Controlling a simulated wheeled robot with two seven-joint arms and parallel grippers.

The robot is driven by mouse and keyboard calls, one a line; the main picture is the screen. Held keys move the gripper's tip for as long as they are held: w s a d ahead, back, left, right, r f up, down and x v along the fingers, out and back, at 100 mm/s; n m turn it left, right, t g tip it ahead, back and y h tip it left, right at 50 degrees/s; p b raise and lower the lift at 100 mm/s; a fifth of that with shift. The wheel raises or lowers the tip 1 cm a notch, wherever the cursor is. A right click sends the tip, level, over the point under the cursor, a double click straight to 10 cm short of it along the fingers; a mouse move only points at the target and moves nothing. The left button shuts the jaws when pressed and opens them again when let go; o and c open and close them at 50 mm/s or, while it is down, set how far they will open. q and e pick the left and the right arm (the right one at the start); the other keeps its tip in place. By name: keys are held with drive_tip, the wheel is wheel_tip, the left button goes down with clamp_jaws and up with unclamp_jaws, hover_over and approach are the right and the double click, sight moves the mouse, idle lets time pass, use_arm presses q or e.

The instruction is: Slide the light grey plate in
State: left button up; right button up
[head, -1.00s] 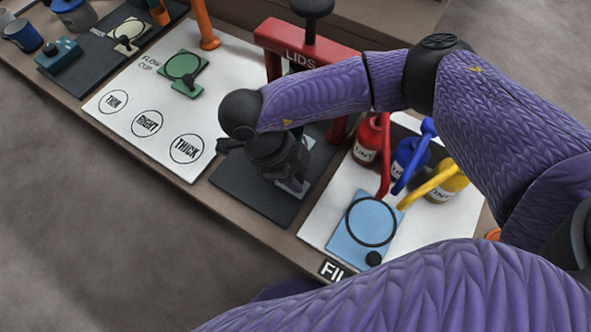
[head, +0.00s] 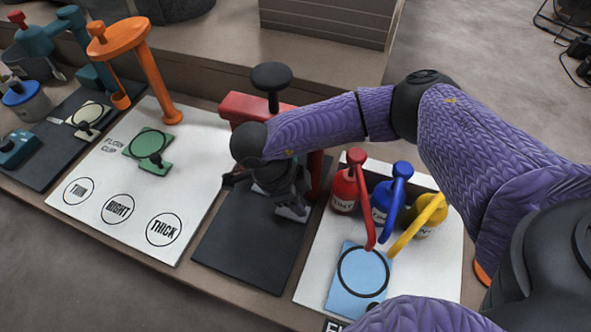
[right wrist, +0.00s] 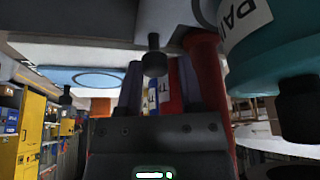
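The light grey plate (head: 292,213) shows only in part, on the dark mat under my right gripper at the red lid press (head: 240,106). In the right wrist view, which looks upside down, a light grey piece (right wrist: 176,20) with a black knob (right wrist: 154,58) lies by the fingertips. My right gripper (head: 284,203) is open. Its two fingers (right wrist: 158,82) stand on either side of the knob, with gaps showing; whether they touch it I cannot tell. The arm hides most of the plate. My left gripper is not in view.
A blue plate (head: 341,292) with a ring lies on the white board at right, by red, blue and yellow tint bottles (head: 344,190). A teal-and-white paint tin (right wrist: 268,50) is close beside my right gripper. A green plate (head: 166,168) lies left. The dark mat's front (head: 240,260) is clear.

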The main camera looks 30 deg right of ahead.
drive_tip(key=o, duration=0.3)
drive_tip(key=shift+d, duration=0.1)
drive_tip(key=shift+r, duration=0.1)
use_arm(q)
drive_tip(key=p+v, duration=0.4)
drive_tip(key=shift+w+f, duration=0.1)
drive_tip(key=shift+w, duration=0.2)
use_arm(e)
drive_tip(key=v, duration=0.9)
drive_tip(key=shift+w+a+r, duration=0.1)
drive_tip(key=shift+a+r, duration=0.15)
drive_tip(key=shift+r, duration=0.05)
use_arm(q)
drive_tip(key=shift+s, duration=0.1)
